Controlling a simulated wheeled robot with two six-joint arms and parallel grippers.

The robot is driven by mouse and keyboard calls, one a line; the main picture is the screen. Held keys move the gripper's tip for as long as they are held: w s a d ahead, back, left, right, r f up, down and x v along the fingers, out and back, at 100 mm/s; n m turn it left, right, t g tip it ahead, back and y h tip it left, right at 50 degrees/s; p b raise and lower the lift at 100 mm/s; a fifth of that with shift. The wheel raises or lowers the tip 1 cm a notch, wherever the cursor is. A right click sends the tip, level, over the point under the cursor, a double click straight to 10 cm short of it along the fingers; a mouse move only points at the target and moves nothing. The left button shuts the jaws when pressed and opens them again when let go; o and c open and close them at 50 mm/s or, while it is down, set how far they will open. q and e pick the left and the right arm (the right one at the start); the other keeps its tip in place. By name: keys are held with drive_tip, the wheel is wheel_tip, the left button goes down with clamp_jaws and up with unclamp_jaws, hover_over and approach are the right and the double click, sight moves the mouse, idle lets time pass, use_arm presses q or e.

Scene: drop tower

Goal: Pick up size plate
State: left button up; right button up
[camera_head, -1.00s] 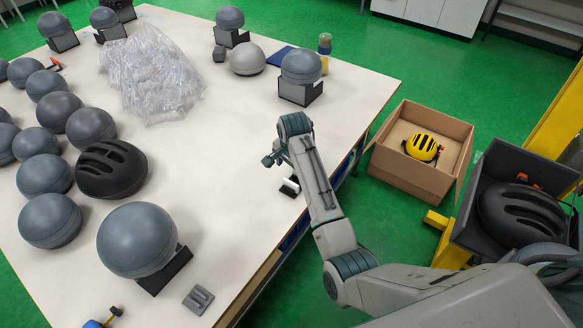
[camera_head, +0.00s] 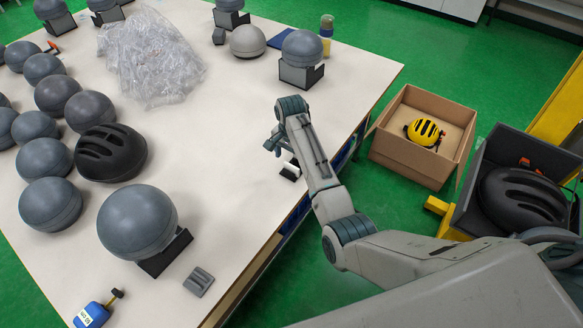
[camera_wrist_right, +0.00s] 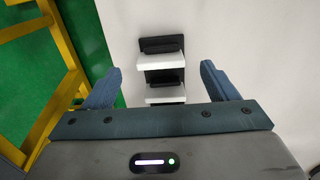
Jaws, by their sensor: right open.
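A small black plate with two white raised bars (camera_head: 290,170) lies on the table near its right edge. It also shows in the right wrist view (camera_wrist_right: 163,75), centred between the fingers. My right gripper (camera_wrist_right: 160,72) is open, with one blue finger on each side of the plate and a gap to both. In the head view the right gripper (camera_head: 280,148) is at the plate, partly hidden by its own wrist. A second, grey ridged plate (camera_head: 199,282) lies near the front edge. I cannot tell which is called the size plate. My left gripper is out of view.
A grey ball on a black stand (camera_head: 137,222), a black helmet (camera_head: 110,153) and several grey balls fill the table's left side. A cardboard box (camera_head: 410,162) with a yellow helmet stands right. The table's middle is clear.

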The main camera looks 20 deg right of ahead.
sight(291, 165)
wheel_tip(291, 165, down, 4)
drive_tip(key=shift+w+d+r+p, duration=0.1)
drive_tip(key=shift+r+p, duration=0.1)
drive_tip(key=shift+p, duration=0.5)
drive_tip(key=shift+f, duration=0.65)
drive_tip(key=c, duration=1.1)
drive_tip(key=shift+r, duration=0.1)
